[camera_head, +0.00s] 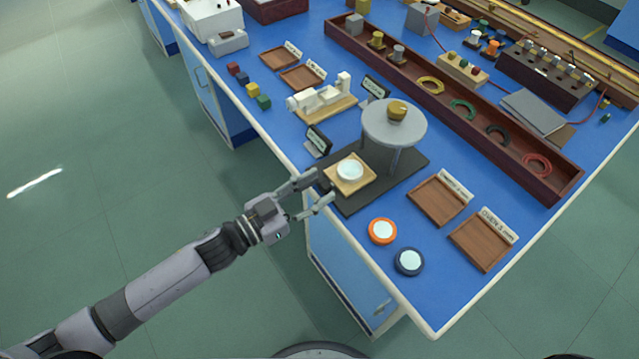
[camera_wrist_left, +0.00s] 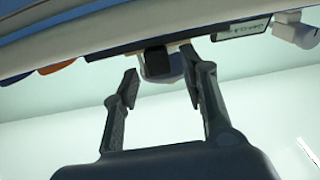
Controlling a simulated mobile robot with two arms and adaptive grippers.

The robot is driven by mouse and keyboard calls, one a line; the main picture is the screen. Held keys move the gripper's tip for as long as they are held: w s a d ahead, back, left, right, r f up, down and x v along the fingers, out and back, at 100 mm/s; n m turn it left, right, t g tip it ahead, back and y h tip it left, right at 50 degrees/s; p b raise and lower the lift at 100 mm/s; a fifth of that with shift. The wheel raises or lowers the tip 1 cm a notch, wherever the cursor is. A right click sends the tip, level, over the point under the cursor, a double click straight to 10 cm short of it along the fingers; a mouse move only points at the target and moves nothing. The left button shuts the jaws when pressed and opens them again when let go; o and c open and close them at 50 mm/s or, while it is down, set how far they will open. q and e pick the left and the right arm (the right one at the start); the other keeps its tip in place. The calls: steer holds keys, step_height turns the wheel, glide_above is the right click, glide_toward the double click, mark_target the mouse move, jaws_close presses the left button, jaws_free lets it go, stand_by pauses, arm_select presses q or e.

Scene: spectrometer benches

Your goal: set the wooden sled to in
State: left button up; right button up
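The wooden sled (camera_head: 338,185) is a pale square board with a white round disc (camera_head: 350,170) on it. It lies on a dark base plate (camera_head: 385,194), at the bench edge side of a round grey platform on posts (camera_head: 380,128). A dark knob (camera_head: 324,184) shows at the sled's near-left end; it also appears in the left wrist view (camera_wrist_left: 158,64). My left gripper (camera_head: 322,187) is open at the bench edge, its fingers apart on either side of the knob. In the left wrist view the open fingers (camera_wrist_left: 160,78) show a gap around the knob. My right gripper is not in view.
A small dark sign (camera_head: 318,140) stands close to the sled. The floor left of the bench is clear.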

arm_select(q)
steer(key=shift+w+d, duration=0.4)
steer(key=shift+d, duration=0.15)
steer(key=shift+c, duration=0.4)
jaws_close()
